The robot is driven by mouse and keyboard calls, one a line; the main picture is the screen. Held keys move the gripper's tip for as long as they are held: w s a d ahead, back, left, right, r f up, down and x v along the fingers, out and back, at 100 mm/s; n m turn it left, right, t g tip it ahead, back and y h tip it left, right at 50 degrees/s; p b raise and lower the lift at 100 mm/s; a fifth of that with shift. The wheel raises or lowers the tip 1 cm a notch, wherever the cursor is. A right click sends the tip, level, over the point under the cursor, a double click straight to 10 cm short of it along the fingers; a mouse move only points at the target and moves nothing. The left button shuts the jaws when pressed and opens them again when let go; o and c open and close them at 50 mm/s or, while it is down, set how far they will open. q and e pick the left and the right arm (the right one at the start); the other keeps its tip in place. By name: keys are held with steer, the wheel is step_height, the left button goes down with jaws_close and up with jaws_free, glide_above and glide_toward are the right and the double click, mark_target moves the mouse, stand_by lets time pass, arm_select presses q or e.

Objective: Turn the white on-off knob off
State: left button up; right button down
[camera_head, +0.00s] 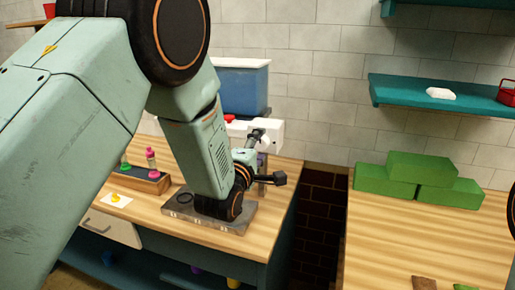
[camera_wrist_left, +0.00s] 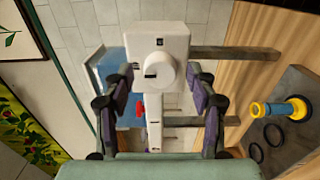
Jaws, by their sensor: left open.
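The white on-off knob (camera_wrist_left: 167,73) is a round dial on the front of a white box (camera_wrist_left: 176,35), in the middle of the left wrist view. A dark mark shows at the knob's left side. The white box also shows in the head view (camera_head: 271,130), partly behind my arm; the knob cannot be made out there. My left gripper (camera_wrist_left: 164,85) is open, with one finger on each side of the knob and a gap on both sides.
A metal plate (camera_head: 225,219) lies on the wooden bench below the white box. A blue bin (camera_head: 240,90) stands behind. A yellow and blue part (camera_wrist_left: 281,109) and dark rings lie on the plate. Green blocks (camera_head: 420,170) sit on the right table, across a gap.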

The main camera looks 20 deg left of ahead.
arm_select(q)
steer(key=shift+s, duration=0.15)
steer(key=s, duration=1.2)
steer(key=shift+a, duration=0.25)
steer(key=shift+w, duration=0.15)
steer(key=s+a+f+m+g+b, duration=0.1)
steer(key=s+f+m+g+b, duration=0.15)
steer(key=f+m, duration=0.4)
steer(key=s+f+m+g+b, duration=0.1)
steer(key=s+f+m+g, duration=0.25)
steer(key=f, duration=0.65)
steer(key=s+a+f+m+g+b, duration=0.1)
steer(key=s+f+m+g+b, duration=0.2)
steer(key=f, duration=0.5)
steer(key=s+a+f+m+g+b, duration=0.1)
steer(key=s+f+m+g+b, duration=0.3)
steer(key=s+f, duration=2.2)
steer(key=f+g+b, duration=0.1)
steer(key=g+b, duration=0.4)
steer(key=b, duration=0.1)
steer(key=shift+s+f+y+b, duration=0.3)
steer(key=shift+f+b, duration=0.1)
